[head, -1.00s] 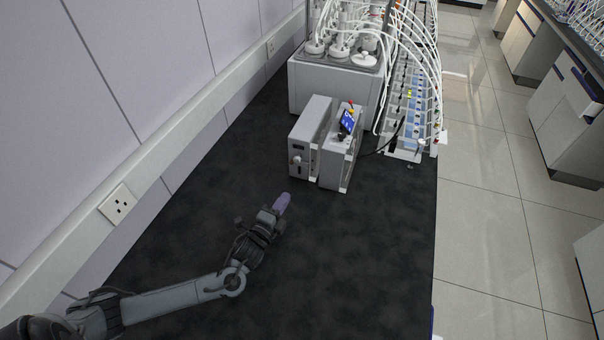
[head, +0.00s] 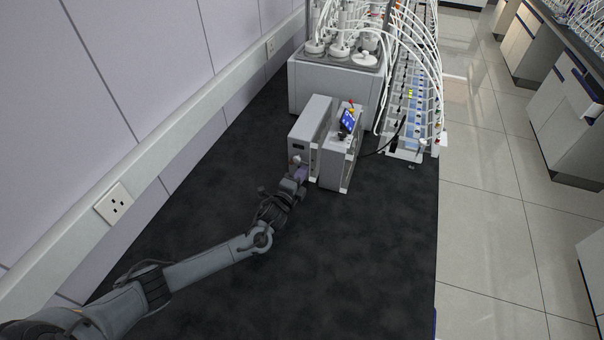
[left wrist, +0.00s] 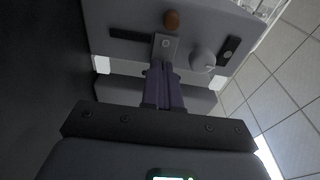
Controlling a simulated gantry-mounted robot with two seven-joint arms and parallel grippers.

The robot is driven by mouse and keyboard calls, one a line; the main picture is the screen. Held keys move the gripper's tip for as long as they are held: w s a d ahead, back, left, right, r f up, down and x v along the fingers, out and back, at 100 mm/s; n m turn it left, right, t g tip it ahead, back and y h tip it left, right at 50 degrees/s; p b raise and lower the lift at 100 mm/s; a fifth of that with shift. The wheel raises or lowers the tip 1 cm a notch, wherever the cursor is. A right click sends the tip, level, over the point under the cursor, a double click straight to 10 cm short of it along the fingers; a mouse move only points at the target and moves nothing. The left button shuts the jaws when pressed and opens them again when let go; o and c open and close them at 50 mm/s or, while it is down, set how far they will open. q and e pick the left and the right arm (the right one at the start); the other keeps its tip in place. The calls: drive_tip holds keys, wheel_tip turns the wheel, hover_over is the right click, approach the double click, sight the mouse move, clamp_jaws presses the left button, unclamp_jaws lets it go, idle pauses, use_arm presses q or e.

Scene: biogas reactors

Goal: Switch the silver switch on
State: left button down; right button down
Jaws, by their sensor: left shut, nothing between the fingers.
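The silver switch (left wrist: 165,46) appears as a small grey plate on the front panel of a grey box in the left wrist view; whether it is on or off cannot be told. The box (head: 312,118) stands on the dark bench top in the head view, where my gripper covers the lower part of its front. My left gripper (head: 301,173) is shut and empty, close in front of this panel. In the left wrist view its purple fingertips (left wrist: 159,69) lie at the lower end of the silver switch; contact cannot be told.
A larger tubed reactor unit (head: 330,82) is behind. The front bench is clear.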

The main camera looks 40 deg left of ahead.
idle(0.3)
use_arm(q)
drive_tip(key=shift+w+d+y, duration=0.1)
drive_tip(key=shift+w+y, duration=0.1)
drive_tip(key=shift+y, duration=0.1)
drive_tip(key=shift+f+n+y, duration=0.1)
drive_tip(key=shift+n+y, duration=0.2)
drive_tip(key=shift+n, duration=0.1)
drive_tip(key=shift+s+d+r+p, duration=0.15)
drive_tip(key=shift+s+r+p, duration=0.15)
drive_tip(key=shift+p, duration=0.15)
drive_tip(key=shift+s+d+p, duration=0.35)
drive_tip(key=shift+s+p, duration=0.1)
drive_tip(key=shift+s, duration=0.1)
drive_tip(key=shift+s+d+p, duration=0.3)
drive_tip(key=shift+s+p, duration=0.15)
drive_tip(key=shift+s, duration=0.1)
drive_tip(key=v, duration=0.3)
drive_tip(key=d+v, duration=0.1)
drive_tip(key=v, duration=0.6)
drive_tip(key=shift+w+d+f+p, duration=0.25)
drive_tip(key=shift+w+d+p, duration=0.05)
drive_tip(key=shift+d+p, duration=0.1)
drive_tip(key=shift+s+d+r, duration=0.1)
drive_tip(key=shift+s, duration=0.25)
